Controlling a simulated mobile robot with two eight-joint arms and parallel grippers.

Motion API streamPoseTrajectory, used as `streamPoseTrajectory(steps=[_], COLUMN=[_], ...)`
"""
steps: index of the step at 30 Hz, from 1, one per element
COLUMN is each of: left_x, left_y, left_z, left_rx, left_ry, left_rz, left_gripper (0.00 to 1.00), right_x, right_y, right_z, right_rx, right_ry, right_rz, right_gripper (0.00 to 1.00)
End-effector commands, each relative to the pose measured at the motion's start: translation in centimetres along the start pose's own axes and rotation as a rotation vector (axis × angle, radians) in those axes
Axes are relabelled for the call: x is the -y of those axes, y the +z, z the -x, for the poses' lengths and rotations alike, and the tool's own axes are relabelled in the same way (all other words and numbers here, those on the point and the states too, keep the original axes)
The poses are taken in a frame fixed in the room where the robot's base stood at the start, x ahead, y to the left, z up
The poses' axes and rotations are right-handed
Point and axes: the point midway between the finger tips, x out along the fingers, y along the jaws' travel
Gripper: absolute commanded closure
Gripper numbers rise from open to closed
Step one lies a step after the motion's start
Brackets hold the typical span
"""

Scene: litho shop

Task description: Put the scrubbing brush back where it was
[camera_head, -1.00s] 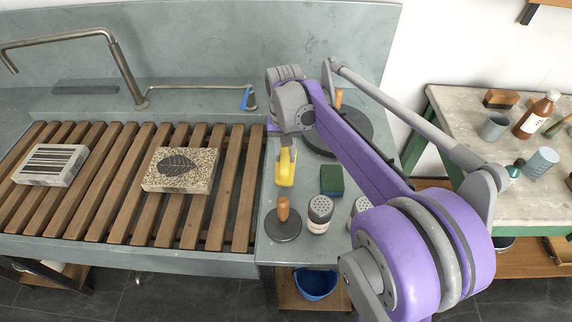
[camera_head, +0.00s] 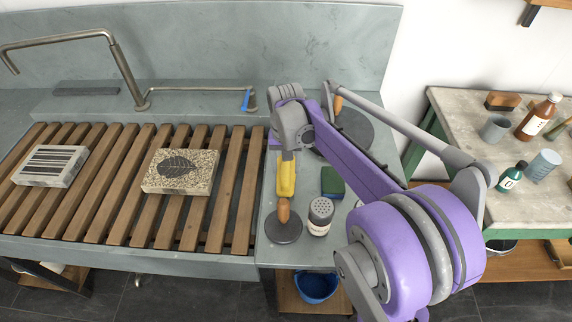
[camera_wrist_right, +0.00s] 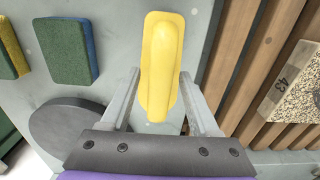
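The scrubbing brush appears to be the yellow-bodied piece (camera_head: 286,178) at the left edge of the grey worktop beside the sink slats; its bristles are hidden. My left gripper is not in view.
The dark disc with a knob (camera_head: 284,231) and a shaker (camera_head: 320,214) stand in front. A green sponge (camera_head: 332,182) lies to the right, and a larger dark disc (camera_head: 355,132) behind. Slats (camera_head: 233,190) carry two stones. A bottle table stands right.

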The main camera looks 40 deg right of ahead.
Motion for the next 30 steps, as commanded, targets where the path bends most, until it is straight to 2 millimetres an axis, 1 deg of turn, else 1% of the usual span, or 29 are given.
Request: streamPoseTrajectory(steps=[5,8,11,21,25,30], left_x=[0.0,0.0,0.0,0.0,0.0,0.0], left_y=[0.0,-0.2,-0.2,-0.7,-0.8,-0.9], left_z=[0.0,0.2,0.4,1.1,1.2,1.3], left_rx=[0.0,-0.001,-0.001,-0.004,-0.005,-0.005], left_ry=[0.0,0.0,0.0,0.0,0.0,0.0], left_rz=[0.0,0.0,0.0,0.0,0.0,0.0], left_gripper=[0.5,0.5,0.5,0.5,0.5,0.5], right_x=[0.0,0.0,0.0,0.0,0.0,0.0], right_y=[0.0,0.0,0.0,0.0,0.0,0.0], right_z=[0.1,0.7,2.0,9.2,11.1,12.2], right_rx=[0.0,0.0,0.0,0.0,0.0,0.0], right_ry=[0.0,0.0,0.0,0.0,0.0,0.0], right_rz=[0.0,0.0,0.0,0.0,0.0,0.0], right_gripper=[0.38,0.38,0.38,0.38,0.38,0.38])
